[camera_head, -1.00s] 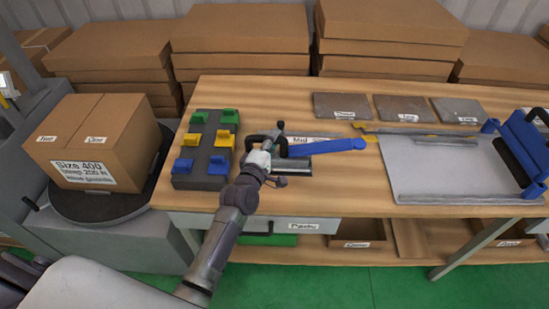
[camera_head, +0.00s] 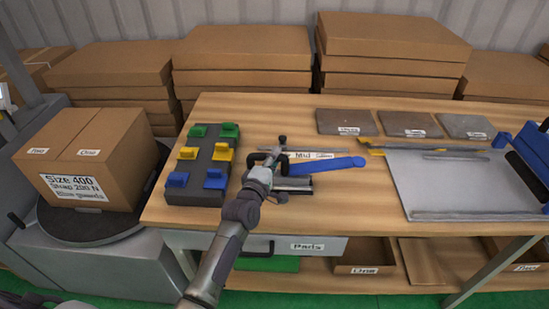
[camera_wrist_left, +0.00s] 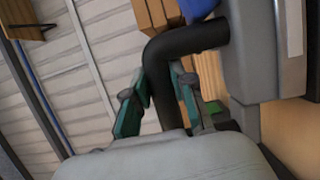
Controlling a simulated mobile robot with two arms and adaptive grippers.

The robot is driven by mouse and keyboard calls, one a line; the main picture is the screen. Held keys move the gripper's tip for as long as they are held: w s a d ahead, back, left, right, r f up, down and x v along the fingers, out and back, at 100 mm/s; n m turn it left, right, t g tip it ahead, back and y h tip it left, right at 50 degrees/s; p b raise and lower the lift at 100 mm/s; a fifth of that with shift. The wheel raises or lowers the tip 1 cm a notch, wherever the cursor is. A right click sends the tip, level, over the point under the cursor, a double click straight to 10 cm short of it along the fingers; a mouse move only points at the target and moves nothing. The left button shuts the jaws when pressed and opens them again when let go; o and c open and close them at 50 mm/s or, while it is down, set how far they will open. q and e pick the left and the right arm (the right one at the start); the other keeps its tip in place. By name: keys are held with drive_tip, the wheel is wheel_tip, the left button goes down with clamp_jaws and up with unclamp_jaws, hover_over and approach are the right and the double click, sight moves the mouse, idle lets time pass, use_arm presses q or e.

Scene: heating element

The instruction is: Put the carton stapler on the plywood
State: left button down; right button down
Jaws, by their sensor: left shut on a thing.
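The carton stapler (camera_head: 327,166) has a long blue lever, a grey body and a black loop handle. It is over the front left of the wooden tabletop (camera_head: 370,210), which I take as the plywood. I cannot tell whether it touches the top. My left gripper (camera_head: 266,165) is shut on the black handle. In the left wrist view its green fingers (camera_wrist_left: 158,105) are on both sides of the black handle (camera_wrist_left: 165,48), beside the stapler's grey body (camera_wrist_left: 260,50). My right gripper is not in view.
A dark block with green, yellow and blue clips (camera_head: 202,165) stands close left of the gripper. A grey tray (camera_head: 465,185) is at the right and grey plates (camera_head: 408,123) lie at the back. A carton (camera_head: 90,160) sits on a turntable at the left.

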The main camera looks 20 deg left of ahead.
use_arm(q)
drive_tip(key=shift+r, duration=0.25)
drive_tip(key=shift+f, duration=0.15)
drive_tip(key=c, duration=1)
unclamp_jaws()
drive_tip(key=shift+s+f, duration=0.1)
drive_tip(key=shift+f, duration=0.05)
drive_tip(key=shift+s, duration=0.3)
drive_tip(key=s, duration=0.7)
drive_tip(key=s+b, duration=0.1)
drive_tip(key=s, duration=0.3)
drive_tip(key=shift+s+a, duration=0.2)
drive_tip(key=shift+a, duration=0.15)
